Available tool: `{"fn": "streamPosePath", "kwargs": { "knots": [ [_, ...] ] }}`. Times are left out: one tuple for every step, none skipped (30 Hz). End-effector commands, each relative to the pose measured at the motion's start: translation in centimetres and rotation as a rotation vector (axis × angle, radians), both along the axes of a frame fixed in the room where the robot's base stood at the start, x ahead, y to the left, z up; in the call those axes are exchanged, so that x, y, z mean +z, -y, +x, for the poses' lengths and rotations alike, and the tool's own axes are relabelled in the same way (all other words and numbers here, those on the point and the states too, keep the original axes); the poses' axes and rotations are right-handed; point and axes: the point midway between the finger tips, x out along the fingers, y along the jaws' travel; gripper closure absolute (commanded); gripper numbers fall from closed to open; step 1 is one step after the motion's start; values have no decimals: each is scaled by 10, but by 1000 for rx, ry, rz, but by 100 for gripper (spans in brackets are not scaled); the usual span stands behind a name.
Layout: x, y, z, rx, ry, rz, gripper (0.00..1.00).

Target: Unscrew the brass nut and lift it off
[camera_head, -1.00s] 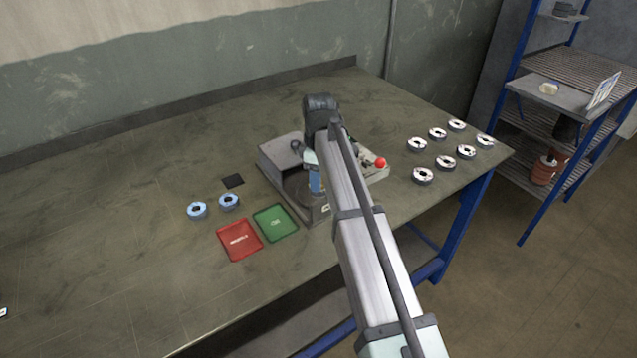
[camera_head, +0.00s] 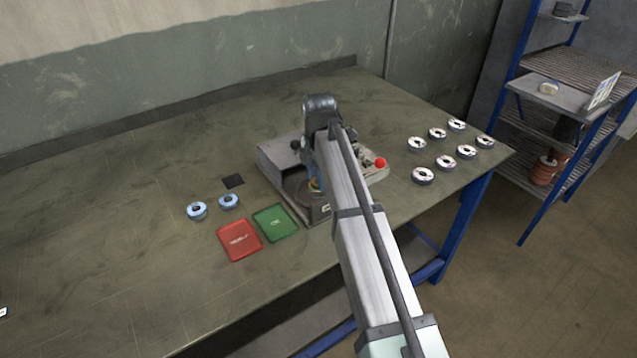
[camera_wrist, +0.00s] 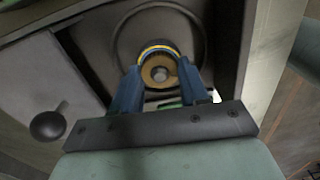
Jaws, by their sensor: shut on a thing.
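The brass nut (camera_wrist: 160,72) shows in the wrist view as a tan ring around a grey spindle end, with a yellow and blue rim on its far side. My gripper (camera_wrist: 159,80) has its two blue fingers on either side of the nut, shut on it. The nut sits in front of a round dark recess of the machine (camera_head: 278,160). In the head view my arm hides most of the nut and the fingers; only a small yellow and blue spot shows beside the arm.
A black ball knob (camera_wrist: 47,126) stands left of my gripper in the wrist view. A red tray (camera_head: 240,240) and a green tray (camera_head: 276,222) lie in front of the machine. Two blue-rimmed discs (camera_head: 197,211) lie left; several white-topped discs (camera_head: 423,176) lie right.

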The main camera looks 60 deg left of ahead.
Motion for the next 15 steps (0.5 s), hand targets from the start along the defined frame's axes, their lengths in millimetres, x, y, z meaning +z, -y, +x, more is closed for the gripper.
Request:
{"fn": "streamPosePath", "kwargs": {
  "knots": [
    [0, 0, 0, -1, 0, 0, 90],
    [0, 0, 0, -1, 0, 0, 90],
    [0, 0, 0, -1, 0, 0, 90],
    [0, 0, 0, -1, 0, 0, 90],
    [0, 0, 0, -2, 0, 0, 90],
    [0, 0, 0, -2, 0, 0, 90],
    [0, 0, 0, -2, 0, 0, 90],
    [1, 0, 0, -2, 0, 0, 90],
    [2, 0, 0, -2, 0, 0, 90],
    [2, 0, 0, -3, 0, 0, 90],
    [3, 0, 0, -3, 0, 0, 90],
    [5, 0, 0, -3, 0, 1, 90],
    [6, 0, 0, -3, 0, 1, 90],
    [7, 0, 0, -3, 0, 1, 90],
    [9, 0, 0, -3, 0, 0, 90]
  ]
}}
